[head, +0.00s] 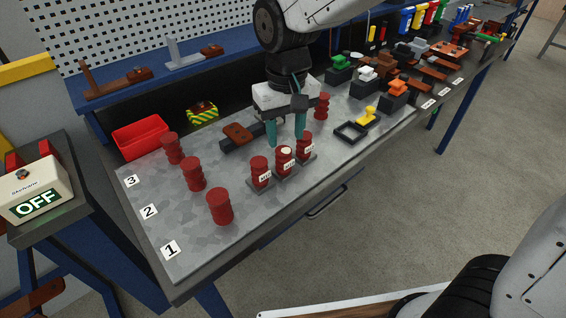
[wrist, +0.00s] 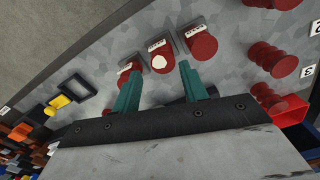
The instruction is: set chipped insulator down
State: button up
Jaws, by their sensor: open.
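The chipped insulator (head: 284,165), dark red with a pale patch on it, stands upright on the middle one of three small labelled stands. It also shows in the wrist view (wrist: 161,63), beyond and between the fingertips. My gripper (head: 286,141) is open, its two teal fingers pointing down just behind and above this insulator. In the wrist view the fingers (wrist: 160,64) are apart with no object visibly clamped; whether they touch the insulator I cannot tell. Plain red insulators stand on the left stand (head: 260,171) and the right stand (head: 305,147), close on both sides.
Three red insulators stand beside numbers 1 (head: 219,207), 2 (head: 193,175) and 3 (head: 172,149). Another red insulator (head: 321,105) stands behind my gripper. A red bin (head: 139,139) is at the back left. A black frame (head: 350,132) lies right. Bare table lies front left.

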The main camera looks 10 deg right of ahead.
aim_at(284, 151)
jog(key=shift+w+a+f, duration=0.1)
jog(key=shift+a+f, duration=0.2)
jog(key=shift+f, duration=0.1)
notch_tip(284, 151, down, 7)
jog(key=shift+f, duration=0.15)
jog(key=c, duration=0.9)
grip_shut()
